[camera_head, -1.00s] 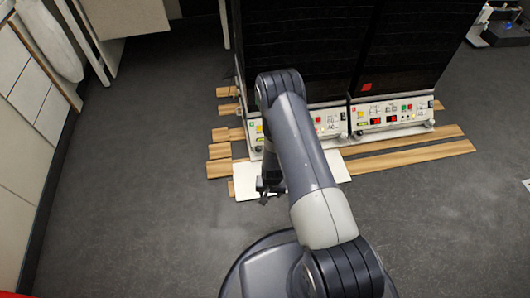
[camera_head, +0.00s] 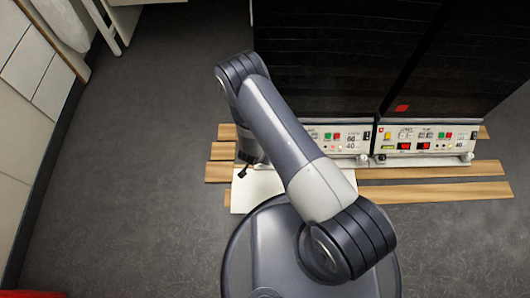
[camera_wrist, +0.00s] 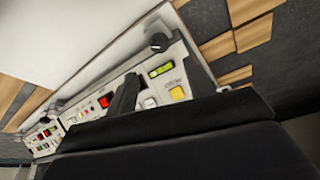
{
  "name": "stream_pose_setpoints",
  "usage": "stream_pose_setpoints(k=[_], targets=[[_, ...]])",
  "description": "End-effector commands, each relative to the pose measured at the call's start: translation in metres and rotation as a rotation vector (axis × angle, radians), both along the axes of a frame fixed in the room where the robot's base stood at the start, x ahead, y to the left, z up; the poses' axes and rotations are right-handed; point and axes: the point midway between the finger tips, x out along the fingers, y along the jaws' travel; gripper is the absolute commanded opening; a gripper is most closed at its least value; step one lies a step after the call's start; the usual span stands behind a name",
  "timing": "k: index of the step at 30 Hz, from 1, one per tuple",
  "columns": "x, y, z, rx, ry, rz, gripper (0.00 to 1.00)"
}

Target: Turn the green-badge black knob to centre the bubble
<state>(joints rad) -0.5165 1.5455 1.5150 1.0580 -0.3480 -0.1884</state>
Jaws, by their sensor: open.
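A black knob (camera_wrist: 159,42) stands out from the corner of a tilted white control panel (camera_wrist: 205,72) in the wrist view. A second small black knob (camera_wrist: 44,119) shows at the far left of the row. My gripper (camera_head: 243,173) is open and empty, low at the front left of the left shaker unit in the head view. Dark parts of my gripper fill the lower wrist view and cover part of the panel; the black knob is apart from them.
Two dark shaker units (camera_head: 330,60) stand side by side with lit front panels. Wooden planks (camera_head: 430,192) and a white board (camera_head: 262,188) lie on the floor before them. Light cabinets (camera_head: 35,90) line the left; grey floor lies clear between.

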Motion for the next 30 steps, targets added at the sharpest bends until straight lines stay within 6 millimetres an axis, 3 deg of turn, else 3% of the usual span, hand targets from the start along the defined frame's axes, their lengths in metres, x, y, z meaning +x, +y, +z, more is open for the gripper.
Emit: stream_pose_setpoints(k=[6,13,19,27,30], targets=[[0.014,-0.007,-0.043,0.001,0.002,-0.003,0.5],[0.028,-0.012,-0.077,0.001,0.001,-0.003,0.5],[0.034,-0.013,-0.089,0.002,0.001,-0.001,0.5],[0.034,-0.014,-0.089,0.002,0.001,-0.001,0.5],[0.034,-0.014,-0.089,0.001,0.001,0.0,0.44]])
